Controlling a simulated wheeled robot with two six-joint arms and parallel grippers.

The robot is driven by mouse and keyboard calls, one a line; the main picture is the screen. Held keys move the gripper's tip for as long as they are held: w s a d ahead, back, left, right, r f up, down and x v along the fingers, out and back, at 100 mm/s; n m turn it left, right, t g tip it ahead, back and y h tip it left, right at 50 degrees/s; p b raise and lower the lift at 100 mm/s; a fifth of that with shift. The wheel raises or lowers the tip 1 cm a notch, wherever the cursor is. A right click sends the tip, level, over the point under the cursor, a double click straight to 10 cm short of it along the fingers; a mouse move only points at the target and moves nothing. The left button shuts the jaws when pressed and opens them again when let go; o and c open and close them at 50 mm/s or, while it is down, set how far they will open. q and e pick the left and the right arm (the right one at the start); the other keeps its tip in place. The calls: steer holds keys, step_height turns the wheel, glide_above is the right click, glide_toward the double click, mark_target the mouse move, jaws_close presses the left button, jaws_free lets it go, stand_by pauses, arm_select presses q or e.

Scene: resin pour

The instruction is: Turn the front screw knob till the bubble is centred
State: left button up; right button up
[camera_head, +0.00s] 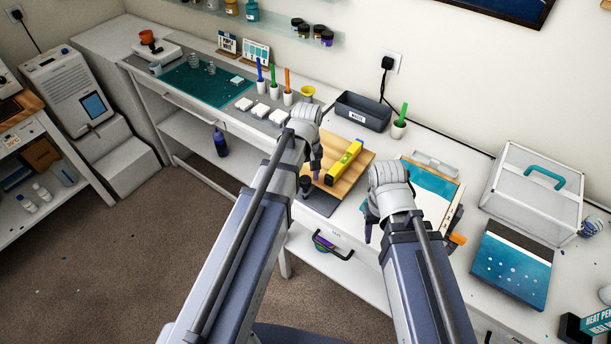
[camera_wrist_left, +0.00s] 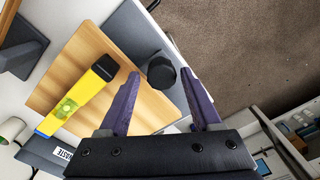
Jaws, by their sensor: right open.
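A yellow spirit level (camera_head: 345,161) lies on a wooden board (camera_head: 325,184). In the left wrist view, the level (camera_wrist_left: 72,104) shows a green vial (camera_wrist_left: 66,108); the bubble's place in it is too small to read. A black round screw knob (camera_wrist_left: 161,73) stands on a grey plate (camera_wrist_left: 135,35) beside the board's edge. My left gripper (camera_wrist_left: 160,88) is open, its purple fingers on either side of the knob's line, with gaps visible. In the head view, my left gripper (camera_head: 310,182) is at the board's front left. My right gripper (camera_head: 368,226) is open and empty, right of the board.
A grey waste bin (camera_head: 362,111) stands behind the board. A clipboard (camera_head: 435,190) and a white case (camera_head: 530,190) are to the right. White cups with coloured sticks and a yellow funnel (camera_head: 307,92) stand at the left. The table's front edge is close to my left gripper.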

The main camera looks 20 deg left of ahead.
mark_target(307, 179)
arm_select(q)
steer(key=shift+o, duration=0.5)
steer(key=shift+r, duration=0.1)
step_height(307, 179, up, 8)
steer(key=p, duration=0.8)
steer(key=shift+f, duration=0.2)
steer(key=shift+s+d+f+b, duration=0.15)
steer(key=shift+d+f+b, duration=0.05)
steer(key=shift+b, duration=0.1)
steer(key=s+d+f+m+b, duration=0.4)
steer(key=s+d+m, duration=0.1)
steer(key=s, duration=0.1)
steer(key=s+d+f+m+y+b, duration=0.1)
steer(key=s+d+f+m+b, duration=0.3)
steer(key=s+d+m, duration=0.1)
steer(key=shift+s+d+f+m+b, duration=0.15)
steer(key=shift+s+f+m+b, duration=0.3)
steer(key=shift+s, duration=0.7)
